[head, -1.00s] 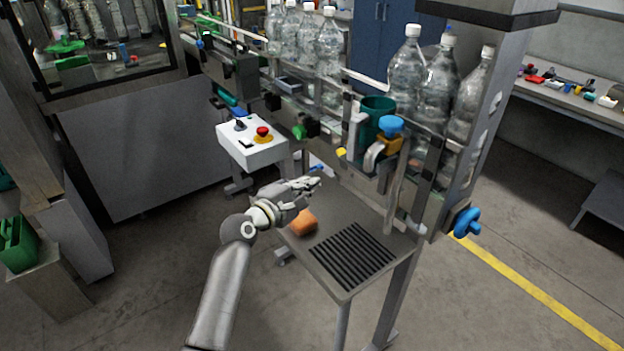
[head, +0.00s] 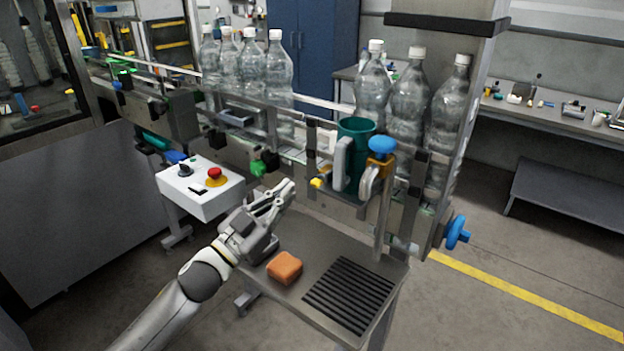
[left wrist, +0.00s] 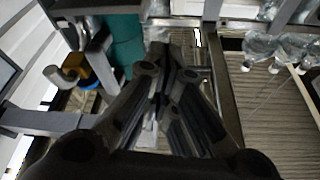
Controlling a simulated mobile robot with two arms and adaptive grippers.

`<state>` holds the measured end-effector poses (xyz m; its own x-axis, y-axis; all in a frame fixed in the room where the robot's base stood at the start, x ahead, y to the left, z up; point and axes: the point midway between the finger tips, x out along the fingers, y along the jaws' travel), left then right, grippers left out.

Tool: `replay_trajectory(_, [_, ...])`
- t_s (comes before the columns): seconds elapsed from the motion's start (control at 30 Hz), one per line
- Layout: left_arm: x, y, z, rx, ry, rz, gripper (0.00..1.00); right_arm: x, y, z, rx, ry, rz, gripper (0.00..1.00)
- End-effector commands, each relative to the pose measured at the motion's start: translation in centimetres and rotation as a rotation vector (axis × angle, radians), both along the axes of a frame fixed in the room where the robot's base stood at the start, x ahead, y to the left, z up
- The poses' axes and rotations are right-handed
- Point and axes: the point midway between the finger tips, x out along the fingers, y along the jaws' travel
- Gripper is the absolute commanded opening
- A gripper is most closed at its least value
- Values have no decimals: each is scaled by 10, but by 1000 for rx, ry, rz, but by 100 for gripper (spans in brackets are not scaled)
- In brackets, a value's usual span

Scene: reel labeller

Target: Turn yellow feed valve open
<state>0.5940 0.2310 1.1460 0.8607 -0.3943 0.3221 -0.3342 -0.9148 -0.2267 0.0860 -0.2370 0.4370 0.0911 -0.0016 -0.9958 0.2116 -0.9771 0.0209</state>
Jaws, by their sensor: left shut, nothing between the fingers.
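A small yellow knob (head: 318,183), which looks like the feed valve's handle, sits low on the front of the machine's rail, left of a teal cup (head: 356,130). I cannot make out its turned position. My left gripper (head: 288,187) is shut and empty. In the head view its fingertips point up and right, a little left of the yellow knob; no touch shows. In the left wrist view the shut fingers (left wrist: 160,60) point toward the rail, with the teal cup (left wrist: 125,45) to their left. I cannot make out the knob there. My right gripper is not in view.
An orange sponge (head: 285,268) lies on the small table (head: 320,250) beside a black grate (head: 348,292). A white control box (head: 200,190) with a red button stands left of my gripper. Clear bottles (head: 408,95) line the conveyor. A blue knob (head: 382,147) tops an orange-yellow block.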

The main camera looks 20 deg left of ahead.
Motion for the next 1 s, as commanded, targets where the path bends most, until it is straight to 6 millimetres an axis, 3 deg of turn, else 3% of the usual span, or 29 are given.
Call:
replay_trajectory(0.53, [81,-36,36,-7,-1,1,0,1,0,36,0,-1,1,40])
replay_trajectory(0.7, [83,-31,6,-9,7,4,0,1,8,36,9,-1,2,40])
replay_trajectory(1.0, [84,-27,-8,-7,2,2,0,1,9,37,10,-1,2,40])
